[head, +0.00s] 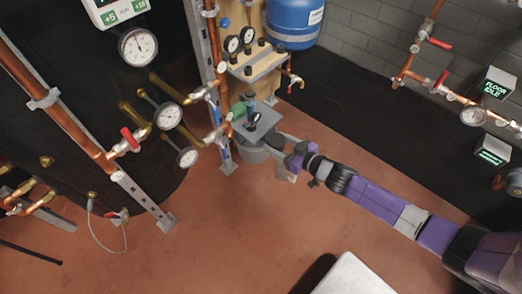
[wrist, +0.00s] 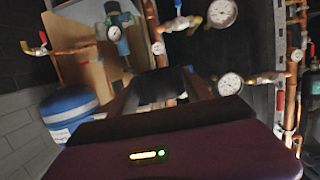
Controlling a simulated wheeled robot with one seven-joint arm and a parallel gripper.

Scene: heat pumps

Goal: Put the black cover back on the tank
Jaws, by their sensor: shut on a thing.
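My gripper (head: 286,145) reaches in from the right to the plate's near right edge. In the wrist view, my gripper (wrist: 160,92) is shut on a dark piece, the black cover (wrist: 155,84), between the fingers. My gripper's body hides most of the tank there.
A blue tank (head: 292,22) stands behind. A small gauge and blue-topped fitting (head: 250,100) rise close by the plate. Copper pipes with gauges (head: 168,115) and a red-handled valve (head: 130,138) stand at left. The floor (head: 230,230) in front is clear.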

